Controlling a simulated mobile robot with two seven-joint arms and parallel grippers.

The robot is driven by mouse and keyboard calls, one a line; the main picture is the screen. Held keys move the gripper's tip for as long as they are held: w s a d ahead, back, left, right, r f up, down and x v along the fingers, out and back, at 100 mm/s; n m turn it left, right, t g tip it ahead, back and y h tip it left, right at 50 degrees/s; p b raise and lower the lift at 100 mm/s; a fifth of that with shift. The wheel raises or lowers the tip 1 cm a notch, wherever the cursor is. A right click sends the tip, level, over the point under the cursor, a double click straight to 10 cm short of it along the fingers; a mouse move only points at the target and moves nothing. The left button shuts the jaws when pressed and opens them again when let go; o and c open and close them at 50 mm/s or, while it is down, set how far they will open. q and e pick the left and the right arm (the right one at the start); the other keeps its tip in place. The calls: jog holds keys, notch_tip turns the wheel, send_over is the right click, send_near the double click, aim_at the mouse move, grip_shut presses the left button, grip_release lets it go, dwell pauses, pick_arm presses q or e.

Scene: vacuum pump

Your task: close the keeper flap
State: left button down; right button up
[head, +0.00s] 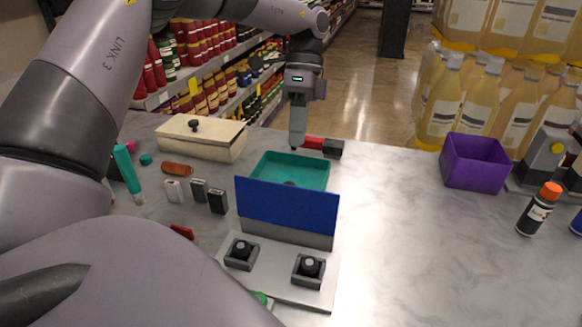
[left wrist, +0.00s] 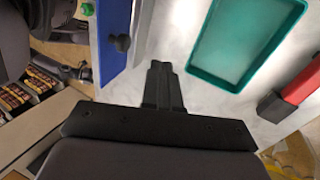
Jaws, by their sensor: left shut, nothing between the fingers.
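A blue panel (head: 286,210) with a grey lower strip stands upright at the back of a light grey plate (head: 275,275); it looks like the keeper flap, though I cannot be sure. Two black knobs in square mounts, a left one (head: 242,252) and a right one (head: 309,268), sit on the plate. My left gripper (head: 297,143) is shut and empty, pointing down behind the teal tray, apart from the panel. My right gripper is not in view.
A teal tray (head: 318,176) lies behind the panel, with a red and black block (head: 331,149) beyond it. A cream lidded box (head: 201,143) and several small items stand left. A purple bin (head: 473,180) and an orange-capped bottle (head: 538,209) stand right. The table's right-centre is clear.

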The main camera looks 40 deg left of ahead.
aim_at(287, 201)
pick_arm(q)
jog(key=s+d+f+p, duration=0.1)
jog(key=s+d+f, duration=0.2)
jog(key=s+f, duration=0.1)
jog(key=shift+s+f+p, duration=0.15)
jog(key=shift+s+p, duration=0.15)
jog(key=shift+s, duration=0.25)
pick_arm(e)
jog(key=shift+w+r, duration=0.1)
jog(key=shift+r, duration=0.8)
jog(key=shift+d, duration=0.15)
